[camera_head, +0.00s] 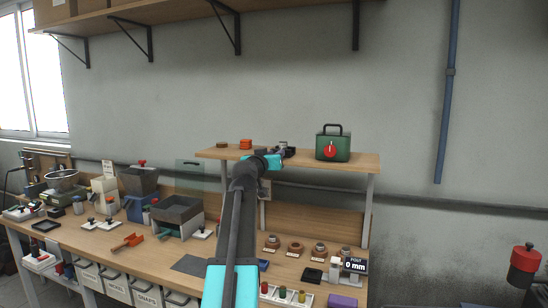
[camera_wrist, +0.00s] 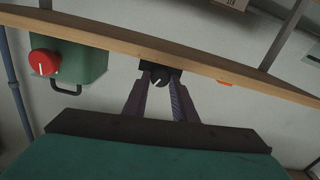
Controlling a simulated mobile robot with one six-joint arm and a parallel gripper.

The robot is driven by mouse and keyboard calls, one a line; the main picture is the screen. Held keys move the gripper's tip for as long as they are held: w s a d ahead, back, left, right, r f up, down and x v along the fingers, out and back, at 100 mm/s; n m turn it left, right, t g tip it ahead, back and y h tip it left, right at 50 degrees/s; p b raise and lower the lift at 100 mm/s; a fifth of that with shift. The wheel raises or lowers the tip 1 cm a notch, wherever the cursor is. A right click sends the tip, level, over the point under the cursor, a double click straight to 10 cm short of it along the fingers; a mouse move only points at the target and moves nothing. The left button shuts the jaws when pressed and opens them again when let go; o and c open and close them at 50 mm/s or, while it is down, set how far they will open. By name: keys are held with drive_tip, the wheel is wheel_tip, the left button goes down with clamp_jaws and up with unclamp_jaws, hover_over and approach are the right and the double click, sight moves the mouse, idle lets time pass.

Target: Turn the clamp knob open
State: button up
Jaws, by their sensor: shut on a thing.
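The clamp knob (camera_wrist: 160,77) is small, round and black with a white pointer line, on a dark block at the edge of the raised wooden shelf (camera_wrist: 236,77). In the wrist view the shelf appears upside down and the pointer line is slanted. My gripper (camera_wrist: 158,82) is shut on the clamp knob, one dark finger on each side of it. In the head view my arm reaches up to the shelf (camera_head: 360,160), and my gripper (camera_head: 279,153) is small there; the arm hides most of the knob.
A green box (camera_head: 333,146) with a red knob and a handle stands to the right on the shelf. Orange items (camera_head: 246,144) stand to the left. The bench below holds a small display reading 0 mm (camera_head: 355,265), several round parts and hoppers.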

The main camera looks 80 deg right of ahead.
drive_tip(key=shift+w+n, duration=0.25)
drive_tip(key=shift+n, duration=1.15)
drive_tip(key=o, duration=1)
drive_tip(key=shift+w, duration=0.1)
drive_tip(key=shift+o, duration=0.2)
drive_tip(key=shift+a, duration=0.1)
drive_tip(key=w+a+b, duration=0.2)
drive_tip(key=a, duration=1.1)
drive_tip(key=shift+w+a, duration=0.15)
drive_tip(key=shift+w, duration=0.05)
